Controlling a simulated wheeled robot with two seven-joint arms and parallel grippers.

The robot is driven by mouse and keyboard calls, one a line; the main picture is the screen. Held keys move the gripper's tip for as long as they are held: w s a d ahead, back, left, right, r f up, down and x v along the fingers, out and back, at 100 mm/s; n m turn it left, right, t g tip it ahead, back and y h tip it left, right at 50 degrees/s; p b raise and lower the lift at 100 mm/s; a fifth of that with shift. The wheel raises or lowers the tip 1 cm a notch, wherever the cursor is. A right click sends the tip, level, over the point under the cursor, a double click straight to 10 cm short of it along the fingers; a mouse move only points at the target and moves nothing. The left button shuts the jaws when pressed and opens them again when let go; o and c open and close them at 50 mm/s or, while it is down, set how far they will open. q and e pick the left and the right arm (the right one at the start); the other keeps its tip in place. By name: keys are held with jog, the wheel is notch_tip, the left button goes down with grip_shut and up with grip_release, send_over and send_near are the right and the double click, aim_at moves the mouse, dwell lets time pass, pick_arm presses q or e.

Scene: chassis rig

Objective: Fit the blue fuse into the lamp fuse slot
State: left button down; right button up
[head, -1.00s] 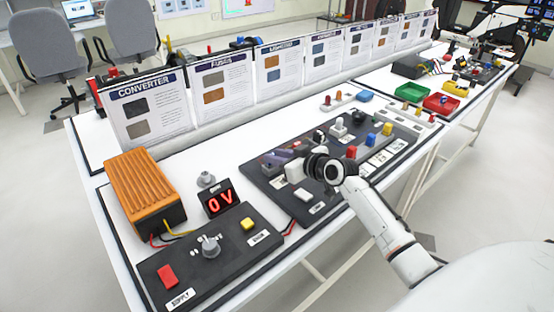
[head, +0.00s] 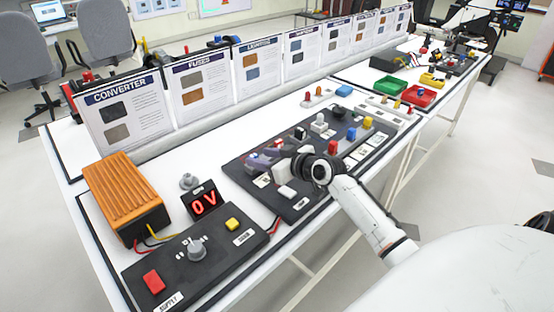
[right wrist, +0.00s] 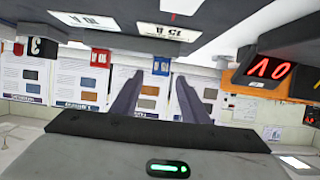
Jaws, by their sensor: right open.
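A blue fuse (right wrist: 161,66) stands on the dark panel in the right wrist view, which is upside down. A red fuse (right wrist: 100,57) stands beside it. My right gripper (right wrist: 158,80) is open, with its two dark fingers apart and the blue fuse showing beyond the gap between them. Nothing is held. In the head view my right gripper (head: 266,158) is over the left part of the dark panel (head: 296,205), and its fingers and wrist hide some parts there. I cannot pick out the lamp fuse slot. My left gripper is not in view.
A supply box with a red switch (head: 154,281) and a 0 V display (head: 203,201) is at left, below an orange converter (head: 126,195). Upright posters (head: 200,82) line the back. Colored blocks, including a yellow one (head: 367,122), stand on the panel's right part.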

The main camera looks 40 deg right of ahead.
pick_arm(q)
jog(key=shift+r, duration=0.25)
pick_arm(e)
jog(key=v, duration=1)
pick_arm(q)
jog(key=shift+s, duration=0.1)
pick_arm(e)
jog(key=shift+s, duration=0.1)
